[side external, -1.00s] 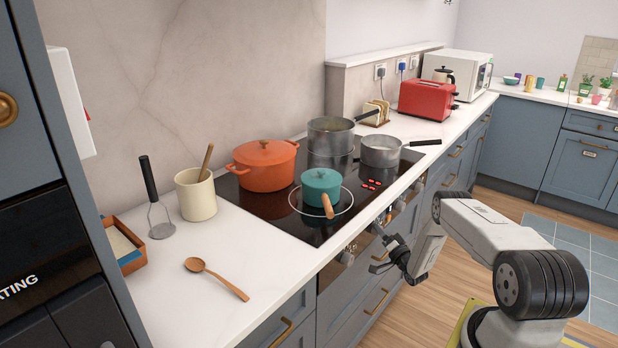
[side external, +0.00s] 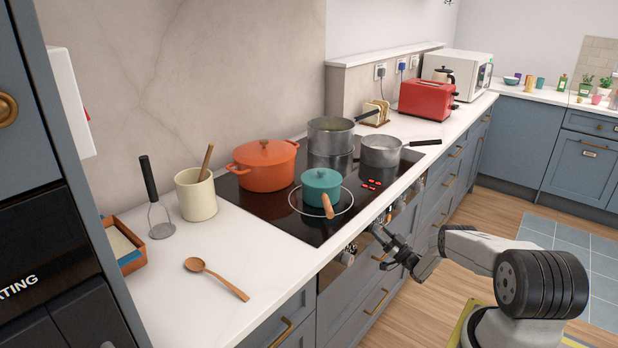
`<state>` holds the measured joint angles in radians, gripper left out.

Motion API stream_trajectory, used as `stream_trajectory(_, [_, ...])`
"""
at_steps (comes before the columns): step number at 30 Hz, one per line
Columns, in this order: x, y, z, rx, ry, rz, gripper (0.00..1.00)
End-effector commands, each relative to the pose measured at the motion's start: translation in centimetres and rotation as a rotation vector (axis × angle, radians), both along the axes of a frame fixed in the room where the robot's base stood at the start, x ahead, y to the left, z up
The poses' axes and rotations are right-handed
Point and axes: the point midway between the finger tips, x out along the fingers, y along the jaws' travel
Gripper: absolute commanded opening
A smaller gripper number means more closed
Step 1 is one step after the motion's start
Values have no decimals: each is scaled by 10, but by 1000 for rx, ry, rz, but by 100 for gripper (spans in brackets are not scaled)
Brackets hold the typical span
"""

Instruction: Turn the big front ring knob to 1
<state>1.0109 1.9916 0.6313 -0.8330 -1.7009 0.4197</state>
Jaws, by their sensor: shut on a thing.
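The hob's control knobs sit in a row on the front panel below the worktop edge. One knob (side external: 348,255) is clear at the near end, and others (side external: 400,203) show farther along. My gripper (side external: 376,229) is at the panel between them, shut on a knob that its fingers mostly hide. I cannot read the knob's number or pointer. The big front ring (side external: 342,208) is a pale circle on the black hob (side external: 270,214). A teal lidded pot (side external: 321,187) with a wooden handle stands on it. Red lights (side external: 371,184) glow on the hob.
An orange casserole (side external: 265,167) and two steel pans (side external: 331,135) (side external: 381,150) stand on the hob. The teal pot's handle (side external: 327,206) points toward the front edge. A wooden spoon (side external: 216,278) lies on the worktop.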

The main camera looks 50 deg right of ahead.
Motion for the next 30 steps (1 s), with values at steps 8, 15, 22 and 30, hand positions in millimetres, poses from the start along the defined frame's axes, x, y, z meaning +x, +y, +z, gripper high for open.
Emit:
stream_trajectory(8, [0,0,0,-121,-1,-1,0])
stream_trajectory(15, [0,0,0,-150,0,-2,0])
stream_trajectory(22, [0,0,0,-150,0,-2,0])
stream_trajectory(30, [0,0,0,-148,0,-1,92])
